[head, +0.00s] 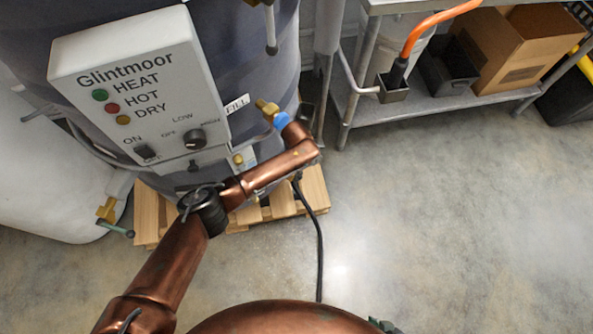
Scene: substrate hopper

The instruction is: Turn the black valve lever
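A lever with a dark tip (271,48) hangs down from a brass valve (257,2) at the top edge of the head view, on the grey tank (253,55). It looks like the black valve lever, though its colour is hard to judge. My copper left arm comes in from the lower left and bends at its far end near a blue piece (281,121) and a brass fitting (266,106), well below that lever. I cannot make out the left gripper's fingers there, nor whether they touch anything. My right gripper is out of view.
A white control box (130,75) sticks out from the tank, which stands on a wooden pallet (313,187). A metal bench (430,108) with cardboard boxes (515,45) stands at the back right. A black cable (320,245) crosses the floor. The right-hand floor is clear.

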